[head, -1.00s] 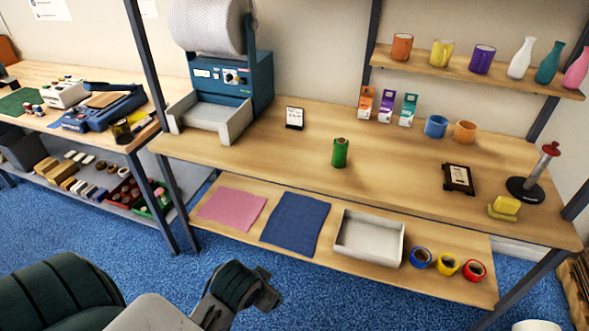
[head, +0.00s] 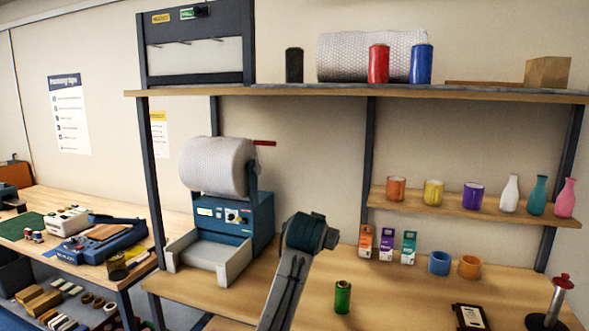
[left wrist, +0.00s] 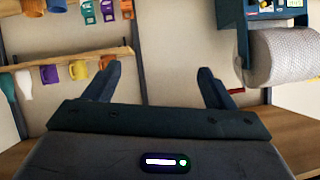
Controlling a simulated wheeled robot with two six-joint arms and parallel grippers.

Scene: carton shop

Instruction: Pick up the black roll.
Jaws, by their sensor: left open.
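The black roll (head: 294,65) stands upright on the high shelf (head: 330,94) in the head view, left of the large bubble-wrap roll. It does not show in the left wrist view. My left gripper (head: 326,238) is raised over the bench, well below the black roll and a little to its right. In the left wrist view my left gripper (left wrist: 157,80) has its two fingers wide apart with nothing between them. My right gripper is not in view.
A bubble-wrap roll (head: 348,57), a red roll (head: 379,64) and a blue roll (head: 421,64) share the high shelf. The bubble-wrap dispenser (head: 218,200) is left of my arm; a lower shelf (head: 450,205) with cups and vases is right. A green roll (head: 342,297) stands on the bench.

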